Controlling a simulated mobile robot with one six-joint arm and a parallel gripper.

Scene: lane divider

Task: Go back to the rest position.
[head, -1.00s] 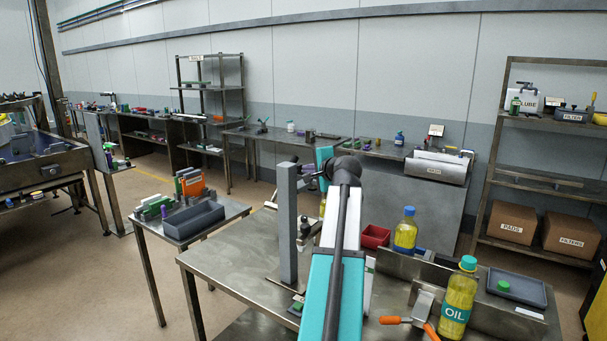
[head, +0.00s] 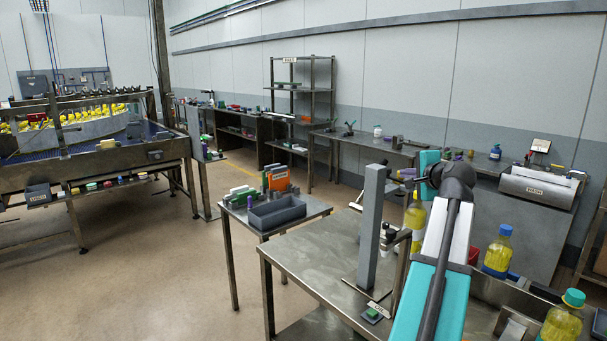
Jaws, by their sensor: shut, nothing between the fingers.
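My teal and white arm rises from the bottom right of the head view to a black joint, with another teal part just left of it. My gripper cannot be made out; the far end of the arm is hidden behind the nearer links. The arm stands over a metal worktable (head: 310,262). A tall grey post (head: 370,225) stands upright on this table, left of the arm.
Yellow bottles with blue (head: 497,250) and teal (head: 563,318) caps stand right of the arm. A side table (head: 322,208) with a grey bin (head: 277,212) is to the left. A railed machine (head: 95,160) stands far left. Floor (head: 150,270) at lower left is clear.

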